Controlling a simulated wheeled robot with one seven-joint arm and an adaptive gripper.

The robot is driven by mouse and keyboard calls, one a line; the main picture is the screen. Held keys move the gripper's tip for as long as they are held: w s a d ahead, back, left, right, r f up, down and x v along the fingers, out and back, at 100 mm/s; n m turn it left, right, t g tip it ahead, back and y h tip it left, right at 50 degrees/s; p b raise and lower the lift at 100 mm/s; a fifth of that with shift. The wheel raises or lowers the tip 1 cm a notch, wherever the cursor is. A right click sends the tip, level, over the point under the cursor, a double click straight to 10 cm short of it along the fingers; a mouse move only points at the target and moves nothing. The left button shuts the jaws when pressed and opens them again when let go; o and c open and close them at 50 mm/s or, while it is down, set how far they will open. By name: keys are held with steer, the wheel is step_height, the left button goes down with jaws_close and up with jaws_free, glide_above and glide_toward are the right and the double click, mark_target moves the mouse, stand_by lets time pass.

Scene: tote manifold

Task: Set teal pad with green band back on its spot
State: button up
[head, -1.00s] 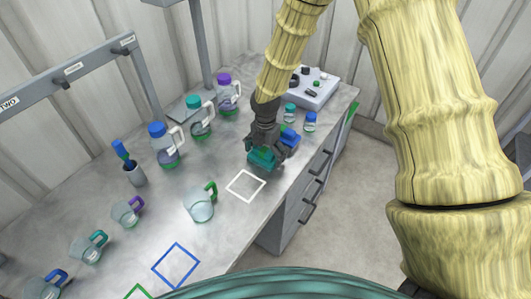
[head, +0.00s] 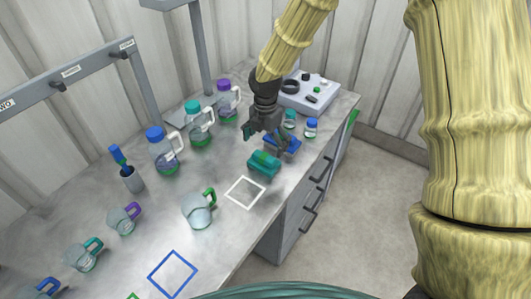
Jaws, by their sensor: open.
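The teal pad with the green band (head: 263,162) lies on the bench, just behind the white square outline (head: 244,192) and apart from it. A blue block-like thing (head: 283,145) is right behind the pad, partly hidden by my fingers. My gripper (head: 267,136) is open, above and behind the teal pad, with its fingers spread and nothing between them that I can make out. The pad is clear of the fingers.
A jug with a green handle (head: 199,210) stands left of the white outline. A blue square outline (head: 173,274) lies nearer. Small bottles (head: 311,128) stand right of my gripper, and larger capped jugs (head: 163,150) stand at left. The bench's right edge is close.

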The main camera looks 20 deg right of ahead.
mark_target(266, 154)
steer(key=shift+r+b, duration=0.4)
steer(key=shift+r, duration=1.8)
